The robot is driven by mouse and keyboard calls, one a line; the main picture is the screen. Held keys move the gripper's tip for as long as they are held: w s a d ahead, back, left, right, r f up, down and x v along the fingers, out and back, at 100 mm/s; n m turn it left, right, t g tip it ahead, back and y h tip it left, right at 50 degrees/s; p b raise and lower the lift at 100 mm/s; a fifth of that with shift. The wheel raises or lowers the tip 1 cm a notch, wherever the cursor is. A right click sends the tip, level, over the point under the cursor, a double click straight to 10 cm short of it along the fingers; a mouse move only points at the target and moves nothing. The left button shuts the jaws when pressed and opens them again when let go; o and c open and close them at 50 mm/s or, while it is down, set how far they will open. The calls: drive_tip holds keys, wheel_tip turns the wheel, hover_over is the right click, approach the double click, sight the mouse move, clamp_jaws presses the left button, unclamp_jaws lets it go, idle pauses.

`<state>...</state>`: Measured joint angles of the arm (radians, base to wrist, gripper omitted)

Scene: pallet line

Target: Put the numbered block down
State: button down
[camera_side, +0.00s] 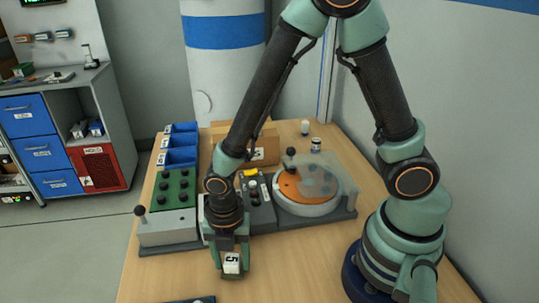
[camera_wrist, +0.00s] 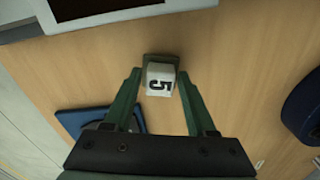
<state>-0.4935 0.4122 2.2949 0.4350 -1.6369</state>
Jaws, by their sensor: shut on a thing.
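The numbered block is white with a black 5 on it. In the side view the block (camera_side: 232,263) is between the fingers of my gripper (camera_side: 231,269), over the front part of the wooden table (camera_side: 300,276). In the wrist view the block (camera_wrist: 158,82) sits between the green fingertips of my gripper (camera_wrist: 159,73), its 5 turned sideways. My gripper is shut on the block. I cannot tell whether the block's underside touches the table.
A grey console with green button panel (camera_side: 174,187) and an orange turntable (camera_side: 300,190) under a clear cover stands behind my gripper. Blue bins (camera_side: 180,157) and a cardboard box (camera_side: 265,146) are farther back. A blue flat object (camera_wrist: 85,121) lies nearby. Bare table surrounds the block.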

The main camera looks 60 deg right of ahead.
sight(229, 257)
drive_tip(key=shift+f, duration=0.25)
drive_tip(key=shift+c, duration=1)
unclamp_jaws()
wheel_tip(229, 257, up, 11)
drive_tip(key=d+r+m+t, duration=0.2)
drive_tip(key=d+r+m, duration=0.4)
drive_tip(key=m, duration=0.5)
drive_tip(key=w+d+r+m+t, duration=0.1)
drive_tip(key=d+r+m+t, duration=0.2)
drive_tip(key=d+r+m, duration=0.3)
drive_tip(key=d+m, duration=0.2)
drive_tip(key=m, duration=0.3)
drive_tip(key=shift+r+m, duration=0.4)
drive_tip(key=shift+d+r+m+t, duration=0.3)
drive_tip(key=shift+d+m, duration=0.15)
drive_tip(key=shift+m, duration=0.35)
drive_tip(key=shift+c, duration=1)
